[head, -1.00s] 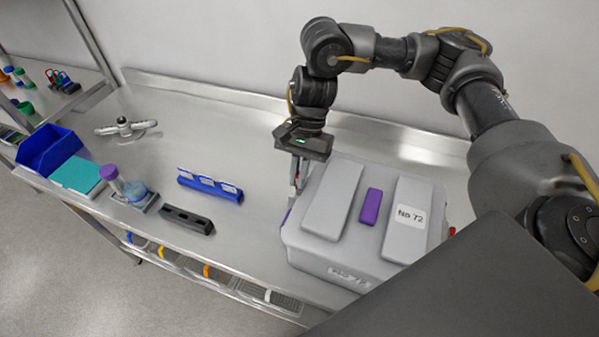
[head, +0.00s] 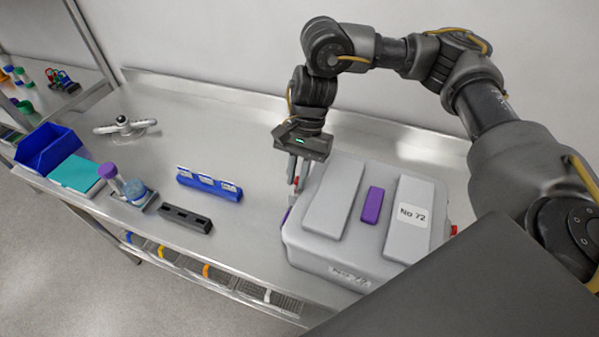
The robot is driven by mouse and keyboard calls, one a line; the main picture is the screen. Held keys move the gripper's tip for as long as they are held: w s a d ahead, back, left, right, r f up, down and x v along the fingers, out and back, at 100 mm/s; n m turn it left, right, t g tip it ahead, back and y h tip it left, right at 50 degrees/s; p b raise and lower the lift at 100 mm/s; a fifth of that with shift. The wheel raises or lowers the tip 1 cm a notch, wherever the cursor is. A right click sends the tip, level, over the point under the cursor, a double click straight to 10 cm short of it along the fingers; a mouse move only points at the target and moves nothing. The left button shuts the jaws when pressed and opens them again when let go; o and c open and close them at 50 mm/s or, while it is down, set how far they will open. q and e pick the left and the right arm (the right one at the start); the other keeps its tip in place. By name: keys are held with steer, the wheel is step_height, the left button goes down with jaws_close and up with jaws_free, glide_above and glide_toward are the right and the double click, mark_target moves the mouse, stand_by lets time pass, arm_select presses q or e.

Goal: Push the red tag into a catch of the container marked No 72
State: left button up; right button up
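The container marked No 72 (head: 330,250) is a grey box with a lid on the right part of the metal bench. Its lid has two raised pale bars, a purple block (head: 372,205) between them and a No 72 label (head: 411,216). My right gripper (head: 295,182) points down at the container's left side. A small red piece (head: 296,181), perhaps the red tag, shows at its fingers. I cannot tell whether the fingers are closed on it. Purple shows low on the container's left side, and another red piece (head: 454,230) on its right side. My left gripper is not in view.
A blue rack (head: 210,185), a black slotted block (head: 186,219), a blue bin (head: 48,150), a teal box (head: 77,175), a purple-capped tube (head: 109,175) and a grey three-armed piece (head: 125,128) stand to the left. The bench middle behind the rack is clear.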

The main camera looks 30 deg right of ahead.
steer(key=shift+o, duration=1)
steer(key=shift+s+f, duration=0.15)
steer(key=shift+f, duration=0.35)
steer(key=shift+s+d, duration=0.1)
steer(key=shift+d, duration=0.05)
steer(key=shift+c, duration=0.5)
steer(key=shift+r, duration=0.25)
steer(key=o, duration=0.3)
steer(key=shift+r+p, duration=0.6)
steer(key=shift+o, duration=0.2)
steer(key=shift+d+r+p, duration=0.1)
steer(key=shift+r+p, duration=0.5)
steer(key=shift+r, duration=0.35)
steer(key=shift+w+r+p, duration=0.2)
steer(key=shift+r+p, duration=0.35)
steer(key=shift+r, duration=0.3)
step_height(320, 180, up, 2)
steer(key=shift+r+p, duration=0.15)
steer(key=shift+p, duration=0.6)
